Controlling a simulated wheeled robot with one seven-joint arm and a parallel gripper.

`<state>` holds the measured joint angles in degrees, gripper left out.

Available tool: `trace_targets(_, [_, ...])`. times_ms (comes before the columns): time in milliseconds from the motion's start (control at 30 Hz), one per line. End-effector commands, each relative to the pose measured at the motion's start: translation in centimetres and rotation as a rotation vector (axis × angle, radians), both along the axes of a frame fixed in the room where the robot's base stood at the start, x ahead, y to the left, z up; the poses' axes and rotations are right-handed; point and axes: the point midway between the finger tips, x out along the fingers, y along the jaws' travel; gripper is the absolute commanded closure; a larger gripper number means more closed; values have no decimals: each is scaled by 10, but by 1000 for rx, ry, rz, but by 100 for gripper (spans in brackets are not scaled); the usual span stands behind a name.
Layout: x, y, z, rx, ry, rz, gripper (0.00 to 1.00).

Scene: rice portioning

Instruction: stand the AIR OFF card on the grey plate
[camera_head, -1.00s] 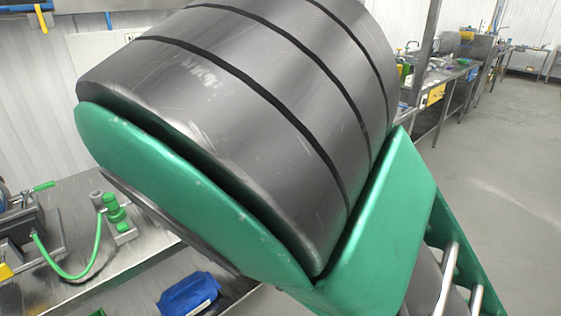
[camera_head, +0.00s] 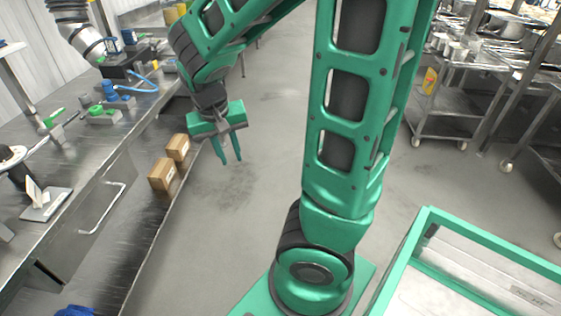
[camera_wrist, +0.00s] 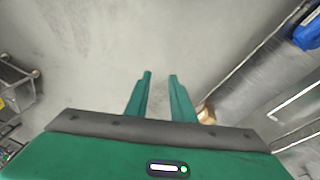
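My gripper (camera_head: 230,160) hangs over the open floor, right of the steel bench, fingers pointing down. In the wrist view my gripper (camera_wrist: 160,75) shows two green fingers apart with only floor between them; it is empty. A small pale folded card (camera_head: 33,191) stands tilted on a flat grey plate (camera_head: 55,207) at the left, on the bench top. Its lettering is too small to read, so I cannot tell whether it is the AIR OFF card. My gripper is well to the right of both.
Two cardboard boxes (camera_head: 162,174) sit on the ledge at the bench's right side. A blue object (camera_head: 75,312) shows at the bottom left. Green and blue valve fittings (camera_head: 108,90) stand farther back on the bench. A steel trolley (camera_head: 447,95) stands at the right; the floor between is clear.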

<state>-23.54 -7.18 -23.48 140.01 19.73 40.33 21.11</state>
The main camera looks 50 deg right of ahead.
Motion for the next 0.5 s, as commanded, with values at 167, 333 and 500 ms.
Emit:
trace_targets(167, [-55,-20,17,89,35,-7,78])
trace_targets(333, [-105,-27,31,156,56,12,78])
trace_targets(500, [-144,-26,41,198,66,31,78])
